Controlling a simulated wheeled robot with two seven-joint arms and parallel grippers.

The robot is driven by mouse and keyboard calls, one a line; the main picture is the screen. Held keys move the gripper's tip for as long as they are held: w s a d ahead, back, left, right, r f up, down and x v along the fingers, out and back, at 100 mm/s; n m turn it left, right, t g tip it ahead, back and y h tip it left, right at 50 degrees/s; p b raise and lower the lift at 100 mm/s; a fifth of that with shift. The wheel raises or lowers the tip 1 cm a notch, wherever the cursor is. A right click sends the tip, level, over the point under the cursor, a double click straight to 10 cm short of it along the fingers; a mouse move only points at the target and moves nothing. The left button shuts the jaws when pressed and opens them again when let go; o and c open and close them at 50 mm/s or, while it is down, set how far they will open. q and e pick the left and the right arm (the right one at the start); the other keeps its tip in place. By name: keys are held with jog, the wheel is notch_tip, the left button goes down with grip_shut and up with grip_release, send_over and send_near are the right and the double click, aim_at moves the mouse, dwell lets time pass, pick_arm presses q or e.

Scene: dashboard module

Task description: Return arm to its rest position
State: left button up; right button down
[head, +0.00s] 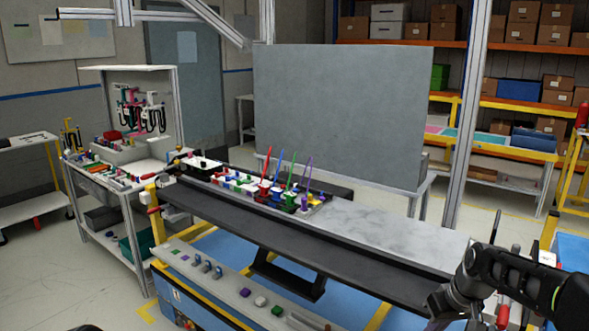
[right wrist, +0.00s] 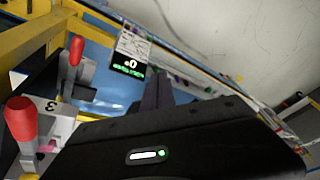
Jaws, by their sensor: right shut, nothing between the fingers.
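My right arm (head: 510,270) comes in at the lower right of the head view, beside the right end of the workbench. Its gripper is low at the picture edge there, with the fingertips not clearly visible. In the right wrist view my right gripper (right wrist: 157,92) shows as dark fingers beyond the black housing, shut with nothing held. It points over the blue floor area. My left gripper is not in view. The dashboard module (head: 262,188), with coloured blocks and red, blue, green and purple upright rods, stands on the bench away from my right arm.
The bench's grey top (head: 390,222) is bare at right. A grey panel (head: 340,110) stands behind it. A tool cart (head: 120,175) is at left. In the right wrist view, red-handled levers (right wrist: 76,52) and a yellow frame (right wrist: 30,45) are close at left. A lower shelf (head: 230,290) holds small parts.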

jog(key=s+a+f+y, duration=0.1)
jog(key=s+a+f, duration=0.2)
jog(key=a+f, duration=0.35)
jog(key=s+a+f+m+g, duration=0.1)
jog(key=s+a+f, duration=0.2)
jog(key=f, duration=0.6)
jog(key=s+a+f+y, duration=0.1)
jog(key=s+a+f, duration=0.2)
jog(key=a+f, duration=0.3)
jog(key=s+a+f, duration=0.3)
jog(key=s, duration=0.4)
jog(key=s+a+f+m+g, duration=0.1)
jog(key=s+a+f, duration=0.2)
jog(key=s, duration=0.4)
jog(key=s+a+f+m, duration=0.1)
jog(key=s+a+f, duration=0.2)
jog(key=s+f, duration=0.2)
jog(key=shift+s+a+g+y, duration=0.2)
jog(key=shift+s+g+y, duration=0.1)
jog(key=shift+s, duration=0.9)
jog(key=shift+d, duration=0.1)
